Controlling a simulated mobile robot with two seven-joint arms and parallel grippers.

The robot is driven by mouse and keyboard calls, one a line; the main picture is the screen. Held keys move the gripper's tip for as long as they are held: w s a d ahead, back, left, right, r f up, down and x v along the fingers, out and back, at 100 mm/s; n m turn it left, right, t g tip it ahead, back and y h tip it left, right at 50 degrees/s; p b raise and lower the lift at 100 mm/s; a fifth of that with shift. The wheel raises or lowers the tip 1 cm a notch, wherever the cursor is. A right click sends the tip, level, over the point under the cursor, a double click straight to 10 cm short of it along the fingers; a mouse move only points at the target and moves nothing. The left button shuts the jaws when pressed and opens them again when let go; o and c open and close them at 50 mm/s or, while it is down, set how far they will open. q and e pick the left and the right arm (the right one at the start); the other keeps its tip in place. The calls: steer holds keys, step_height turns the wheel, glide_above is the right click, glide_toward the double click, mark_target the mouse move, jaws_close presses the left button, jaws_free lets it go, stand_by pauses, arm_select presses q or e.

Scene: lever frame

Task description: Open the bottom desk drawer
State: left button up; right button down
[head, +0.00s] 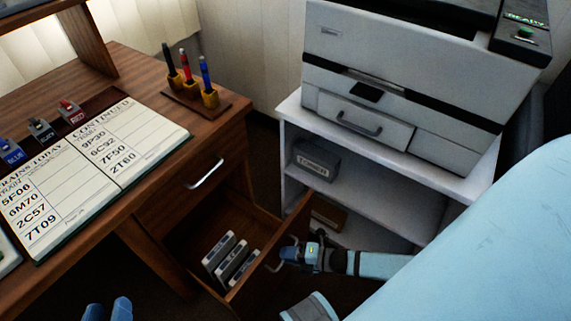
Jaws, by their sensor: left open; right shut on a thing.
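The wooden desk (120,75) stands at the left. Its bottom drawer (262,262) is pulled out, so its inside shows with several grey cartridge-like boxes (230,258) standing in it. My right gripper (283,254) is at the drawer's front and is shut on the bottom drawer's handle (272,267); the fingers partly hide the handle. The top drawer (180,195) is shut, with a silver handle (206,172). My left gripper (108,308) shows only in part at the bottom edge, open and away from the drawer.
An open book (100,160) and a pen holder (205,105) with several pens lie on the desk. A white shelf (390,205) with a printer (400,90) stands to the right.

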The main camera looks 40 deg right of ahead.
steer(key=c, duration=1.2)
jaws_free()
arm_select(q)
steer(key=shift+r, duration=0.1)
arm_select(e)
steer(key=shift+s, duration=0.1)
arm_select(q)
step_height(320, 180, down, 5)
steer(key=s+a+g+y+p, duration=0.1)
steer(key=s+a+g+p, duration=0.1)
steer(key=shift+a+g+y+p, duration=0.2)
steer(key=shift+g+y+p, duration=0.1)
steer(key=shift+y, duration=0.1)
arm_select(e)
steer(key=v, duration=1.3)
steer(key=shift+s+d, duration=0.2)
steer(key=shift+d, duration=0.05)
arm_select(q)
steer(key=shift+w+r, duration=0.15)
steer(key=shift+w, duration=0.05)
arm_select(e)
steer(key=shift+r, duration=0.1)
